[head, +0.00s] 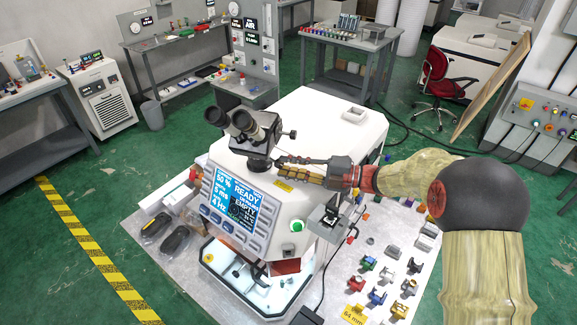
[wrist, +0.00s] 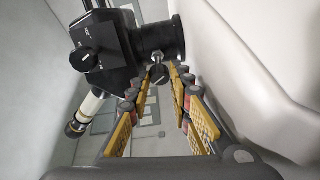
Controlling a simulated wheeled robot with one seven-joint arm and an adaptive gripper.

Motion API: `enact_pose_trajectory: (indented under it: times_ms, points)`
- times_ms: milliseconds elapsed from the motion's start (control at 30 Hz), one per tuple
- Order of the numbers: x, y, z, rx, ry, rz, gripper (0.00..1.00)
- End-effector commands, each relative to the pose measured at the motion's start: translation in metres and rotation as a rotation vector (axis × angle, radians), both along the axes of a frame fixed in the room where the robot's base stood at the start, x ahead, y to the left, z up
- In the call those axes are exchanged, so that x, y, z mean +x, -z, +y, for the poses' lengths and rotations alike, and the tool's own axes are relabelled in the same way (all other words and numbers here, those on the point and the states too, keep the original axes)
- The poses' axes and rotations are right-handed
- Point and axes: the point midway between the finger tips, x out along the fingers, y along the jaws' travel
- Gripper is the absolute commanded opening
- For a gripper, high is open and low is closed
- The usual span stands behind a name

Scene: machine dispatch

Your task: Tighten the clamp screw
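The clamp screw (wrist: 157,73) is a small dark knob with a metal stem below the black round collar of the microscope (wrist: 165,42). In the wrist view my gripper (wrist: 159,79) is open, with a yellow-padded finger on either side of the screw and gaps showing on both sides. I cannot tell how far the tips reach past the knob. In the head view the microscope (head: 258,140) stands on the white machine (head: 330,125), and my gripper (head: 281,167) is at its base from the right. The screw is not clear in the head view.
A black dial knob (wrist: 87,58) sits on the microscope, left of the screw. The white housing wall (wrist: 235,70) is close on the right in the wrist view. The lit display (head: 236,202) faces front. Several small coloured parts lie on the bench (head: 340,285) at right.

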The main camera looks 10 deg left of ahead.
Motion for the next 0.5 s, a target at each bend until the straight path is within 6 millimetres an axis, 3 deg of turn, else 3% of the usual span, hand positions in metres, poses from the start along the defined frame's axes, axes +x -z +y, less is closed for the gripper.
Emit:
enact_pose_trajectory:
  times_ms: [267, 500]
  points:
    - [-0.0004, 0.0, 0.0003, 0.0, -0.001, 0.0, 0.37]
    - [-0.0007, 0.0004, 0.0005, 0.0, -0.002, 0.0, 0.38]
